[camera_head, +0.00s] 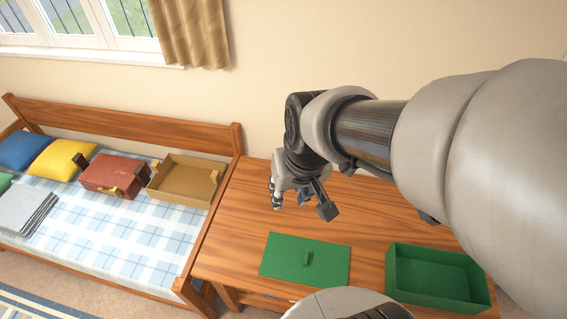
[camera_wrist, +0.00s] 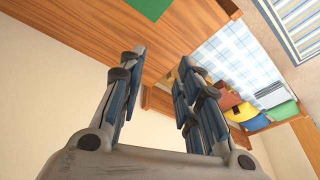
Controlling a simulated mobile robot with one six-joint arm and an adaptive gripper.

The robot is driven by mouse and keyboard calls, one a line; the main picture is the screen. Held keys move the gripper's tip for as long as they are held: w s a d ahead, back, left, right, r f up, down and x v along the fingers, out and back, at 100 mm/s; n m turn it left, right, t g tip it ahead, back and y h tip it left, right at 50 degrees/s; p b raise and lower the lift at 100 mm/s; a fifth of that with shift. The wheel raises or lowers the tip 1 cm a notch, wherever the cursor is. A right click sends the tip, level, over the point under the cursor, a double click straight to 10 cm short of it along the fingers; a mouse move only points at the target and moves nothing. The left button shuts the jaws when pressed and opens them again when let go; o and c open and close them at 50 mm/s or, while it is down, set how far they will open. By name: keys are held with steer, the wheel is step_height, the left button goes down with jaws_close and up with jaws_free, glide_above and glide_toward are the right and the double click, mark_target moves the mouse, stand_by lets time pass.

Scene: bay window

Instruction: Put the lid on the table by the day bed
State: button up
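A flat green lid (camera_head: 306,260) with a small raised handle lies on the wooden table (camera_head: 222,238) beside the day bed (camera_head: 140,225). An open green box (camera_head: 437,277) stands on the same table, right of the lid; its inside looks empty. My gripper (camera_head: 299,206) is above the table, behind the lid in the head view, and apart from it. In the wrist view my gripper (camera_wrist: 162,57) has its fingers spread with nothing between them. A green patch, likely part of the lid (camera_wrist: 149,8), shows at the top edge there.
The day bed holds a red case (camera_head: 113,176), an open brown tray-like box (camera_head: 184,180), yellow (camera_head: 62,158) and blue (camera_head: 22,150) pillows and a folded grey cloth (camera_head: 25,208). The wall is behind the table. Bare tabletop shows left of the lid and between lid and box.

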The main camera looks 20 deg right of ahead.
steer(key=s+a+r+n+t, duration=0.1)
steer(key=s+r, duration=0.5)
steer(key=s, duration=0.3)
steer(key=shift+s+a+n, duration=0.15)
steer(key=shift+s+n, duration=0.1)
steer(key=shift+n, duration=0.05)
